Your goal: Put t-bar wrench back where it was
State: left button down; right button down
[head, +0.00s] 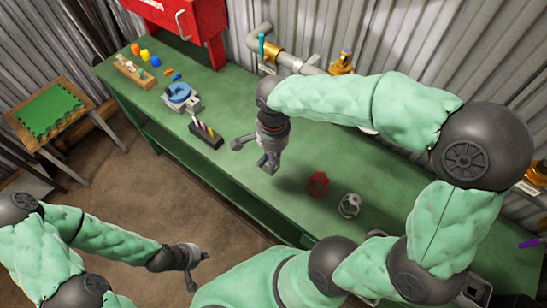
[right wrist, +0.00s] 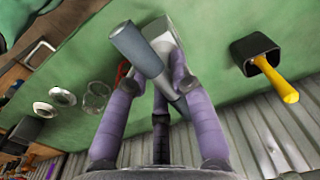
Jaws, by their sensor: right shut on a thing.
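The T-bar wrench (right wrist: 139,50) is grey, with a round crossbar and a squared head. In the right wrist view it lies between the purple fingers of my right gripper (right wrist: 160,95), which is shut on it. In the head view my right gripper (head: 268,145) holds the wrench above the green bench, left of the red handwheel (head: 317,184). The wrench's squared end points down and its bar end sticks out to the left. My left gripper (head: 194,265) is empty over the brown floor in front of the bench, its fingers apart.
Pipes and a brass valve (head: 342,64) line the back wall.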

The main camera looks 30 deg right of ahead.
jog(key=shift+w+d+f+b, duration=0.55)
jog(key=shift+w+f, duration=0.2)
jog(key=shift+f, duration=0.75)
jog(key=shift+w+d+f+b, duration=0.5)
jog(key=shift+w+f, duration=0.2)
jog(key=shift+f, duration=0.85)
jog(key=shift+w+d+f+b, duration=0.55)
jog(key=shift+w+f, duration=0.2)
jog(key=shift+f, duration=0.75)
jog(key=shift+a+f, duration=0.1)
jog(key=c, duration=1.1)
grip_release()
jog(key=shift+f, duration=0.1)
jog(key=shift+r, duration=0.3)
notch_tip(320, 180, up, 12)
jog(key=p, duration=0.4)
jog(key=shift+s+f, duration=0.1)
jog(key=shift+s, duration=0.05)
